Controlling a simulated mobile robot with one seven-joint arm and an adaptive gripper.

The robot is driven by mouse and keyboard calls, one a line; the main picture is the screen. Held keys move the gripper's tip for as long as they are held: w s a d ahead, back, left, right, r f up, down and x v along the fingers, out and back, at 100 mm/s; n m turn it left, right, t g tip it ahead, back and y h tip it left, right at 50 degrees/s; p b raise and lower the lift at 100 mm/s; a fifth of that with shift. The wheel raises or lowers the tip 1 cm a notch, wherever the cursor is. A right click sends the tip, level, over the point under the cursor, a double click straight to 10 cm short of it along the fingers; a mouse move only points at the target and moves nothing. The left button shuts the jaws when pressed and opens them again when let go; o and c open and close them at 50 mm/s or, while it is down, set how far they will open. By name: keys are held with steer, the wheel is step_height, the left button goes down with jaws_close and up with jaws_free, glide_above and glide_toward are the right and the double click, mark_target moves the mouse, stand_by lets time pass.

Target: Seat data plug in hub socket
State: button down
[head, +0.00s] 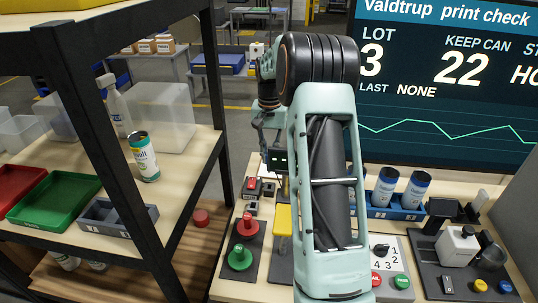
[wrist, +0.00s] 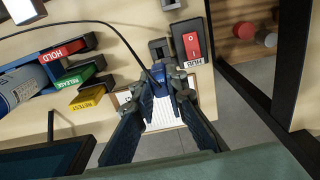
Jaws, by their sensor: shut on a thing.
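The data plug (wrist: 160,84) is a small blue block with a thin black cable leading up and left in the wrist view. My gripper (wrist: 162,92) is shut on it, one finger on each side. The hub (wrist: 192,44), a dark box with a red rocker switch and a HUB label, is just beyond and right of the plug. It also shows in the head view (head: 251,186). A dark grey notched block (wrist: 160,49) stands beside the hub, ahead of the plug. I cannot make out the socket opening. In the head view my arm hides the plug and fingertips.
A white lined sheet (wrist: 168,112) lies below my gripper. HOLD (wrist: 62,53), RELEASE (wrist: 76,77) and RETEST (wrist: 88,98) blocks lie to the left. Red (head: 247,226) and green (head: 240,257) knobs stand at the bench's left. A shelf with trays and a can (head: 144,160) is beyond a gap.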

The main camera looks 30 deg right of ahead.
steer(key=shift+f+b, duration=1.75)
steer(key=shift+f, duration=1.15)
steer(key=shift+f+b, duration=0.85)
steer(key=shift+f, duration=1.05)
steer(key=c, duration=1.8)
jaws_free()
steer(key=shift+c, duration=0.2)
steer(key=shift+r, duration=0.1)
step_height(320, 180, up, 12)
